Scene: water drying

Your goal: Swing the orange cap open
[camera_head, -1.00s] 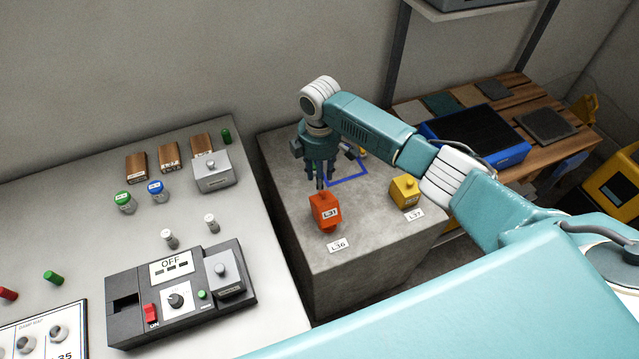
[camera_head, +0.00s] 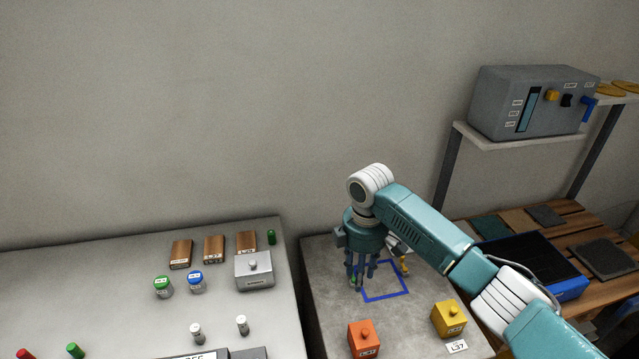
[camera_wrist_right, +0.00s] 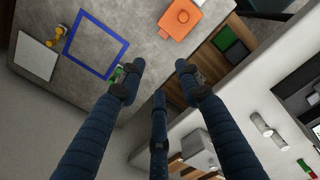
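The orange cap (camera_head: 363,341) is a small orange block with a round knob on top and a label on its front. It stands near the front of the grey stone block, partly cut by the bottom edge of the head view. It also shows at the top of the right wrist view (camera_wrist_right: 198,24). My right gripper (camera_head: 361,284) points down over the stone block behind the cap, apart from it. Its three fingers are spread and empty, as the right wrist view (camera_wrist_right: 160,76) shows. My left gripper is out of view.
A blue square outline (camera_head: 399,295) lies on the stone block (camera_head: 325,262), with a yellow knobbed block (camera_head: 449,319) to the right. A small green item (camera_wrist_right: 117,74) lies near my fingers. The white table (camera_head: 105,290) at left holds jars and brown blocks. A grey device (camera_head: 500,103) sits on a shelf.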

